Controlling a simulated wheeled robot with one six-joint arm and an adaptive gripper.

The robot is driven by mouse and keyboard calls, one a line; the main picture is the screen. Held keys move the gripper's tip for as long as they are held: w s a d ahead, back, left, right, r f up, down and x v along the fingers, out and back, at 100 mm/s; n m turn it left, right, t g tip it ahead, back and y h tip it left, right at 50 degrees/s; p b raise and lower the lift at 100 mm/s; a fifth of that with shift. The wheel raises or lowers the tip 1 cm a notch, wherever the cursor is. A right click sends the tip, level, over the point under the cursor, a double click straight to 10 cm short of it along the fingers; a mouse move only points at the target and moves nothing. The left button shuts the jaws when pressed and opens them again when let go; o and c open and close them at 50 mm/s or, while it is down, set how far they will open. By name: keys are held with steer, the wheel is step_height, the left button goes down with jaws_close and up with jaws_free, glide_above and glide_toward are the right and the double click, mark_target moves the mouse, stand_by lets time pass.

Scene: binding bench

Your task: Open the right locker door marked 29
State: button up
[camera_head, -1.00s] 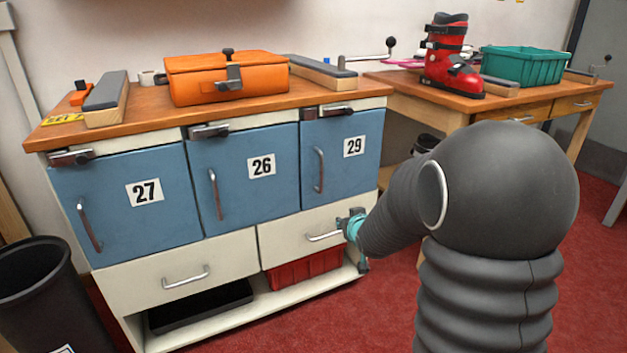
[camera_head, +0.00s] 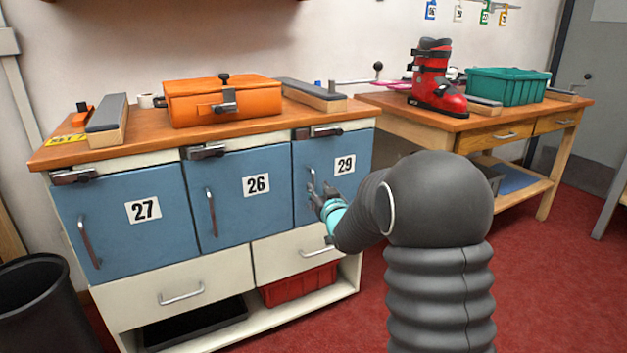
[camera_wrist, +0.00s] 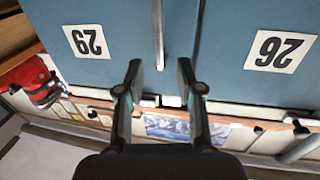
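The blue locker door marked 29 (camera_head: 338,163) is shut, at the right end of the row of doors. Its upright metal handle (camera_head: 310,178) is near the door's left edge. My gripper (camera_head: 320,192) is at the handle's lower part and partly covers it in the head view. In the upside-down wrist view, my gripper (camera_wrist: 160,72) has its two fingers apart, with the handle (camera_wrist: 158,35) lined up in the gap between them. Nothing is held. I cannot tell whether the fingertips reach past the handle. The door 29 (camera_wrist: 115,70) fills the left of that view.
Doors 26 (camera_head: 245,190) and 27 (camera_head: 130,220) are shut to the left. Drawers (camera_head: 305,245) are below. The wooden top (camera_head: 150,137) carries an orange case (camera_head: 222,100). A desk (camera_head: 470,118) with a red boot (camera_head: 435,80) stands right. Red floor (camera_head: 560,270) is clear.

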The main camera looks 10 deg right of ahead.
mark_target(314, 181)
steer(key=w, duration=0.6)
steer(key=shift+a+p, duration=0.3)
steer(key=shift+s, duration=0.1)
jaws_close()
